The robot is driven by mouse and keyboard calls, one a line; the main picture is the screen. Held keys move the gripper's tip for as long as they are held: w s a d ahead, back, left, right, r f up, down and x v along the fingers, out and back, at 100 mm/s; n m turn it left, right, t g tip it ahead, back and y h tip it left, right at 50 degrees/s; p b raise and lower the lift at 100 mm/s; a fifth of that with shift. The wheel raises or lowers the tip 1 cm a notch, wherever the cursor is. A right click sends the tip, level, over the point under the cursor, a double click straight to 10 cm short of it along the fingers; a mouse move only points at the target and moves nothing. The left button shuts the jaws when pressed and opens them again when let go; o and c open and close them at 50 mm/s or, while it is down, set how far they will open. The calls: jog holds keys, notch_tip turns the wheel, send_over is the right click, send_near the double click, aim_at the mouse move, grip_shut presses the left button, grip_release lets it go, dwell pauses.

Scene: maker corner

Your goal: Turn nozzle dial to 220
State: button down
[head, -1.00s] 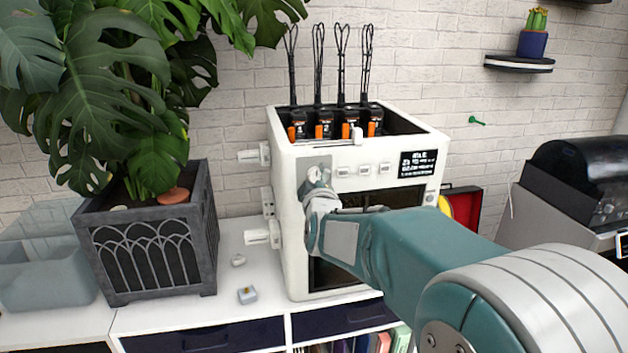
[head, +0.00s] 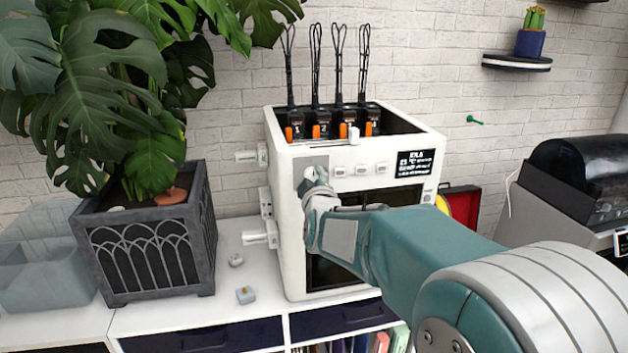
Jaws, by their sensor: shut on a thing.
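A white 3D printer (head: 289,240) stands on the white cabinet, with a grey panel (head: 303,170) at the upper left of its front. My gripper (head: 314,178) is at this panel, shut on what I take to be the nozzle dial. The dial itself is hidden behind my gripper and wrist, so its pointer and scale cannot be read. A small black display (head: 415,164) at the upper right of the front shows white text too small to read.
Several small buttons (head: 362,170) sit right of the panel. A large plant in a dark grey planter (head: 150,245) stands to the left. Small loose parts, one a grey block (head: 245,295), lie on the cabinet top (head: 215,275). A black machine (head: 580,180) is at the right.

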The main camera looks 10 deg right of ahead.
jog(key=m, duration=0.5)
jog(key=shift+a+m+g, duration=0.1)
jog(key=shift+m+g, duration=0.2)
jog(key=m+y, duration=0.1)
jog(key=m, duration=0.9)
jog(key=shift+r+m+g+y, duration=0.1)
jog(key=shift+m+g+y, duration=0.2)
jog(key=shift+y, duration=0.1)
jog(key=m, duration=0.5)
jog(key=shift+y, duration=0.4)
jog(key=shift+c, duration=1.4)
grip_release()
